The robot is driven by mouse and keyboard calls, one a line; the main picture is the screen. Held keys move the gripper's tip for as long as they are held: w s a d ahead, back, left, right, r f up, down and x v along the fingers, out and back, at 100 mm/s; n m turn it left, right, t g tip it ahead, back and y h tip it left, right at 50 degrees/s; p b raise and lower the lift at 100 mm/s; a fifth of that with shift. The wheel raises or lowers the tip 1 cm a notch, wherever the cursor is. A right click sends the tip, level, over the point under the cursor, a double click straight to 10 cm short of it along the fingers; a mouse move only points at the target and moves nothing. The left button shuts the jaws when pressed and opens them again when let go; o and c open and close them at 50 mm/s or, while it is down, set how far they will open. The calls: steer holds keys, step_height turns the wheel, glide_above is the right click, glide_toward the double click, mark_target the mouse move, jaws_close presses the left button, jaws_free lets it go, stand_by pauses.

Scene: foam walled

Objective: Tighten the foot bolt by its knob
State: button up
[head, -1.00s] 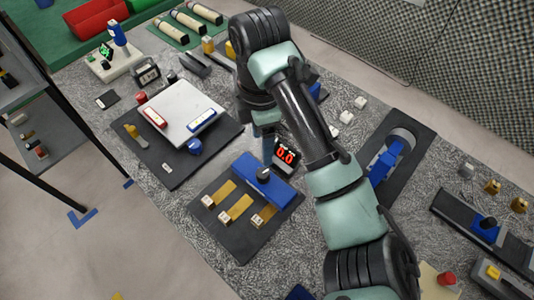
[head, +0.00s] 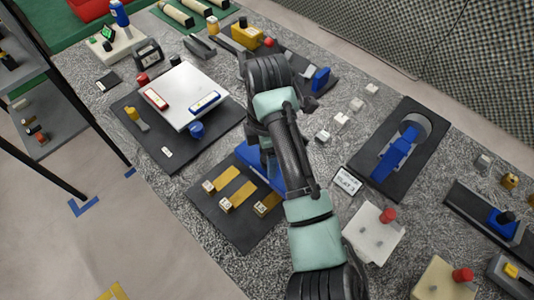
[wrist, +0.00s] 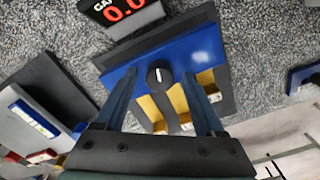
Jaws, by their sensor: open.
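The foot bolt's black knob (wrist: 160,77) has a white mark and stands on top of a blue foot block (wrist: 203,42). In the head view the blue block (head: 247,155) is partly covered by my arm, and the knob is hidden. My gripper (wrist: 161,74) is open, with one blue finger on each side of the knob in the wrist view. I cannot tell whether the fingers are down to the knob's height. Brass strips (head: 238,195) with white numbered tabs reach from the block across a dark base plate (head: 238,235).
A gap display (wrist: 122,10) reading 0.0 stands behind the block. A white plate (head: 188,92) on a dark base lies to the left. A blue clamp-like fixture (head: 396,155) and a white box with a red button (head: 374,232) stand to the right.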

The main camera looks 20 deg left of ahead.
jaws_close()
